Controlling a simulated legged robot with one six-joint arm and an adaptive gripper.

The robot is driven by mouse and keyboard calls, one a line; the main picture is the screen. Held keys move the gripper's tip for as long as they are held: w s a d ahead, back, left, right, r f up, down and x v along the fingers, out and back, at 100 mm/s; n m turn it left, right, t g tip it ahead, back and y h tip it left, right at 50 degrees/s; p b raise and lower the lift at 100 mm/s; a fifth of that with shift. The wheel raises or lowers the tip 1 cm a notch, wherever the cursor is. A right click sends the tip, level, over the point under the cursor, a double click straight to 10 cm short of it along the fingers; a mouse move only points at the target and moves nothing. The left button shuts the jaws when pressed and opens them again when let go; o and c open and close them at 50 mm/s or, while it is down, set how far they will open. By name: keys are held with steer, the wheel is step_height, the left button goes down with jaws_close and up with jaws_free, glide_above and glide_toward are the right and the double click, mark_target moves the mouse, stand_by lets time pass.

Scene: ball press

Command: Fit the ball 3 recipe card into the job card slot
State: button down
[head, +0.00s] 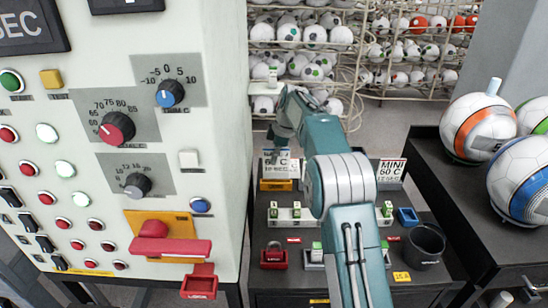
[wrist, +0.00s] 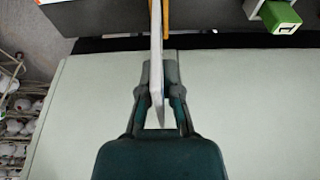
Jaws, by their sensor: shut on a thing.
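A white recipe card (head: 283,168) with dark print ending in "C" and "10 SEC" stands on the cart, at an orange holder (head: 277,185). My gripper (head: 277,152) points down beside the press and is shut on this card's upper part. In the wrist view my gripper (wrist: 162,100) has the card (wrist: 156,45) edge-on between its fingers, against the orange strip (wrist: 166,20). I cannot tell whether the card's lower edge is seated in the holder. My fingers cover part of the print. I cannot pick out the job card slot for sure.
The press panel (head: 120,150) with knobs, buttons and a red lever (head: 170,246) stands close on the left. A second card (head: 391,172) reads "MINI 60 C". Green-topped blocks (head: 297,212) and a dark bucket (head: 424,246) share the cart. Balls (head: 478,128) sit at right.

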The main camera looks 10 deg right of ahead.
mark_target(270, 179)
steer(key=shift+f, duration=1.8)
steer(key=c, duration=0.7)
jaws_free()
steer(key=v, duration=1.1)
steer(key=shift+w, duration=0.1)
steer(key=shift+d+r, duration=0.15)
steer(key=shift+r, duration=0.2)
